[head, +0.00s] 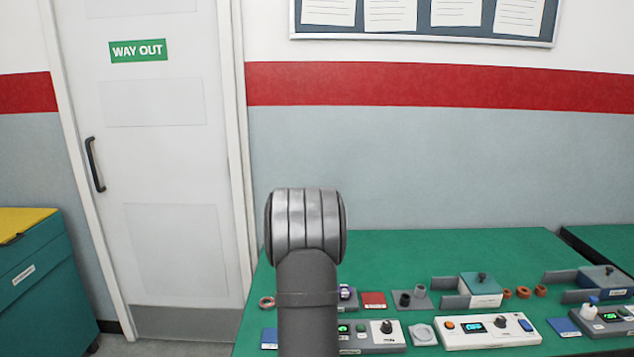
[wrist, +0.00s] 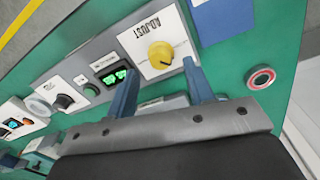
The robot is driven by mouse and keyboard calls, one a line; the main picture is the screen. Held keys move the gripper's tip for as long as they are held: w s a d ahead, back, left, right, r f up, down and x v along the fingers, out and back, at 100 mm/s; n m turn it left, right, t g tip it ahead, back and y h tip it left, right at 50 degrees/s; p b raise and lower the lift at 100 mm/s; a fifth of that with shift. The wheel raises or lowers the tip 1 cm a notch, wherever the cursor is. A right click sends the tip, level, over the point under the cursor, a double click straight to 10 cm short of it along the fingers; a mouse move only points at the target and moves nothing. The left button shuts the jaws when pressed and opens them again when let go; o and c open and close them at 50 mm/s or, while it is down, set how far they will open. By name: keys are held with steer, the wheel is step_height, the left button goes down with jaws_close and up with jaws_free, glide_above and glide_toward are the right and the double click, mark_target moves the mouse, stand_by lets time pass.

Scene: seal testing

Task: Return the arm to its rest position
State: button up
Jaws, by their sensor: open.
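My arm (head: 306,228) rises in the middle of the head view, in front of the green bench (head: 400,255). The gripper itself is hidden in that view. In the wrist view my gripper (wrist: 158,82) shows two blue fingers spread apart with nothing between them. The fingers hang above the bench. Beyond the fingertips is a white panel marked ADJUST with a yellow knob (wrist: 160,55). A red ring (wrist: 261,78) lies on the green surface right of the fingers.
Instruments line the bench front, among them a white unit (head: 487,331) with a blue display. Behind them are a red pad (head: 373,300), a grey block with dark pegs (head: 412,298) and brown rings (head: 523,292). The bench's back strip is clear. A teal cabinet (head: 45,290) stands left of the door (head: 160,150).

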steer(key=shift+d+f, duration=0.1)
steer(key=shift+f, duration=1.75)
steer(key=shift+r, duration=0.15)
step_height(320, 180, up, 17)
step_height(320, 180, down, 17)
steer(key=shift+f, duration=0.2)
steer(key=m, duration=0.4)
steer(key=shift+r, duration=0.1)
steer(key=m, duration=0.5)
step_height(320, 180, up, 9)
steer(key=shift+w+a, duration=0.2)
steer(key=shift+f, duration=0.25)
